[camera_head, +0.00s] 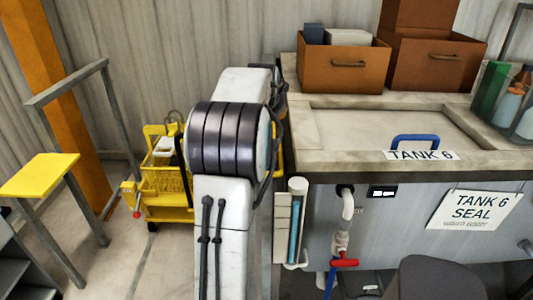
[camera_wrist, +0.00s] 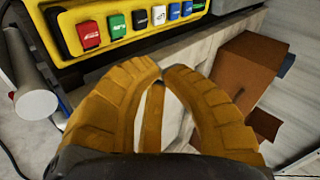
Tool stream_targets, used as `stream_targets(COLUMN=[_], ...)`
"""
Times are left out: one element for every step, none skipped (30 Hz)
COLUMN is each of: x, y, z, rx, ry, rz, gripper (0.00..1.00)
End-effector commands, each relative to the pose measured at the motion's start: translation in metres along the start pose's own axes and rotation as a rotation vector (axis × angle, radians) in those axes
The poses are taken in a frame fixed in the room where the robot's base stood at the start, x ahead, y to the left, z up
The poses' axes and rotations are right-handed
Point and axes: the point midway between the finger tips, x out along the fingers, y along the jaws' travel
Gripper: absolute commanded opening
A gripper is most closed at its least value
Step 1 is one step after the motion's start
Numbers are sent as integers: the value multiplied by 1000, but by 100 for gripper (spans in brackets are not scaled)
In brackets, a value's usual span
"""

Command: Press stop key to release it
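In the wrist view a yellow key panel (camera_wrist: 72,67) runs across the top left, with a row of coloured keys. A red key (camera_wrist: 89,35) sits at the left end of the row, and a green key (camera_wrist: 116,27) is beside it. Dark, white and blue keys follow to the right. The key markings are too small to read, so I cannot tell which is the stop key. My gripper (camera_wrist: 162,70) has its yellow fingers shut, tips together, holding nothing. The tips are below the row in the picture and appear apart from the keys. The head view does not clearly show the panel.
In the head view, the tank (camera_head: 370,235) with a blue lid handle (camera_head: 415,139) is right of my arm. Brown boxes (camera_head: 342,66) stand behind. A yellow cart (camera_head: 165,185) is left.

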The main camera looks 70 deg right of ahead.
Motion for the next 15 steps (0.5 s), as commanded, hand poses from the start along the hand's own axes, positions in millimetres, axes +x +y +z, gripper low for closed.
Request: stream_targets(x=[2, 3, 4, 5, 7, 8, 10, 12, 14, 16, 18, 21, 24, 26, 29], y=[2, 3, 4, 5, 6, 8, 10, 12, 14, 16, 18, 21, 23, 25, 28], z=[1, 1, 2, 2, 3, 3, 4, 5, 6, 6, 7, 8, 9, 10, 11], rx=[0, 0, 0, 0, -1, -1, -1, -1, -1, -1, -1, -1, -1, -1, -1], ry=[0, 0, 0, 0, 0, -1, -1, -1, -1, -1, -1, -1, 0, 0, -1], rz=[1, 1, 1, 1, 1, 1, 2, 2, 2, 2, 2, 1, 1, 1, 1], gripper=[0, 0, 0, 0, 0, 0, 0, 0, 0, 0, 0, 0, 0, 0, 0])
